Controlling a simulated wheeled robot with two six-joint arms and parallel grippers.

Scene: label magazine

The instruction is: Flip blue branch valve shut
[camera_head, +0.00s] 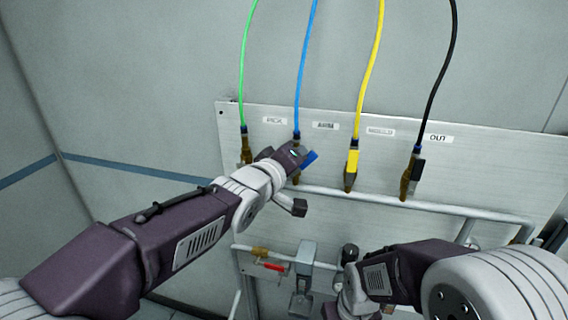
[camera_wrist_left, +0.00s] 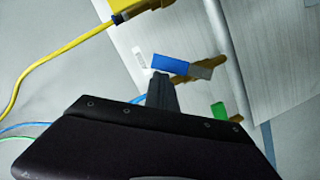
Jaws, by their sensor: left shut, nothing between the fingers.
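The blue branch valve has a flat blue lever (camera_head: 309,160) under the blue hose, slanted rather than in line with the hose. The lever also shows in the left wrist view (camera_wrist_left: 170,64), just past the fingertips. My left gripper (camera_head: 299,154) is shut and empty, right beside the lever. I cannot tell whether they touch. The gripper hides much of the valve body; its shut fingers show in the wrist view (camera_wrist_left: 160,90). My right gripper (camera_head: 352,306) is low, at the bottom edge, and its fingers are not clear.
A yellow lever (camera_head: 352,161) and a black lever (camera_head: 418,172) sit to the right on the panel (camera_head: 500,160). A green lever (camera_wrist_left: 219,112) is close on the other side. A pipe (camera_head: 440,208) runs below. A red-handled valve (camera_head: 270,266) is lower left.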

